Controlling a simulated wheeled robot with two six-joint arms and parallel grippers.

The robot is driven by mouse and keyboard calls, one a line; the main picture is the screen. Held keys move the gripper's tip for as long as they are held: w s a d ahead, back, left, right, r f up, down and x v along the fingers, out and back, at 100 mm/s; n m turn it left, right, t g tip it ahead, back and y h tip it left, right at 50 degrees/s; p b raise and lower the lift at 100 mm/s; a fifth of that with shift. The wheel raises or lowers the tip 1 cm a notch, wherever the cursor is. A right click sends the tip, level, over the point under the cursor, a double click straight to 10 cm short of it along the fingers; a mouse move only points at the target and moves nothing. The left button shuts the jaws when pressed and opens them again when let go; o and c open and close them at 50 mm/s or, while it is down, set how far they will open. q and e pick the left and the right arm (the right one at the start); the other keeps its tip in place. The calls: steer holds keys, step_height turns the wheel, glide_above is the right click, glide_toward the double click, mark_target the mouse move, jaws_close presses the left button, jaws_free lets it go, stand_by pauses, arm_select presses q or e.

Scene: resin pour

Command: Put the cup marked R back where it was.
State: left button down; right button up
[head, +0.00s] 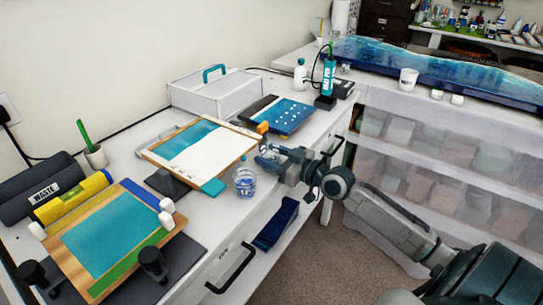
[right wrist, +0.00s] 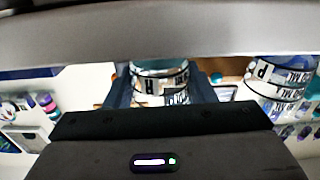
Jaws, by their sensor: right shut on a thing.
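My right gripper (head: 272,161) reaches in from the right over the front edge of the white bench. It is shut on the clear cup marked R (right wrist: 158,86), which sits between the fingers in the right wrist view; its label also carries dark bands. In the head view this cup is hard to make out at the gripper. A second clear cup, marked P (right wrist: 282,84), is at the right of the wrist view. A clear cup with blue in it (head: 244,182) stands on the bench just left of the gripper. My left gripper is not in view.
A wood-framed board (head: 190,158) with a white and teal face lies beside the cups. A dark blue tablet-like panel (head: 284,116) lies behind the gripper. A white box with teal handle (head: 214,92) stands at the back. A teal-faced board (head: 110,235) lies front left.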

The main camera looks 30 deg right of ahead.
steer(key=shift+f, duration=0.1)
steer(key=o, duration=0.7)
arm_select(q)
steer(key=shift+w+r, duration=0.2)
arm_select(e)
steer(key=o, duration=0.4)
steer(key=shift+o, duration=0.2)
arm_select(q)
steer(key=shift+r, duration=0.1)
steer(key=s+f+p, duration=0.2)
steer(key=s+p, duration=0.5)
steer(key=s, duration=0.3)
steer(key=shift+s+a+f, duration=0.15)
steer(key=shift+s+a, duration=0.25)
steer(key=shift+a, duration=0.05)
arm_select(e)
steer(key=v, duration=1.2)
